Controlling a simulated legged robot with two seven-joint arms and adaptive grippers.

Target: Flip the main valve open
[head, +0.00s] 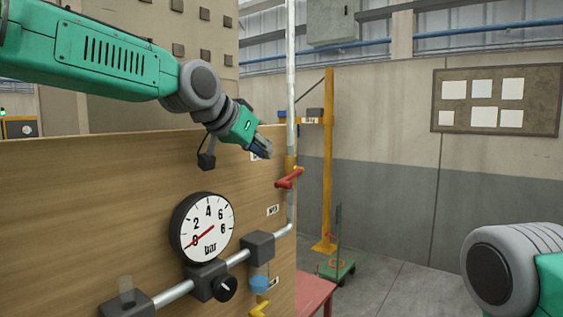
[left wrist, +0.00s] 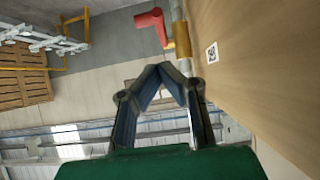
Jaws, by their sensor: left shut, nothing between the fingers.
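The main valve has a red lever handle (head: 289,179) on a brass body (head: 290,163), set in the vertical pipe at the panel's right edge. The red handle also shows at the top of the left wrist view (left wrist: 152,27), beside the brass body (left wrist: 182,40). In the head view the handle sticks out sideways from the pipe. My left gripper (head: 264,150) is above and to the left of the handle, apart from it. In the left wrist view its fingers (left wrist: 160,68) meet at the tips with nothing between them. My right gripper is out of view.
A pressure gauge (head: 205,228) with its needle near zero stands on the wooden panel (head: 90,190). Below it are a black knob (head: 225,289), a blue knob (head: 259,284) and a yellow handle (head: 260,308). A yellow post (head: 328,170) stands behind the pipe.

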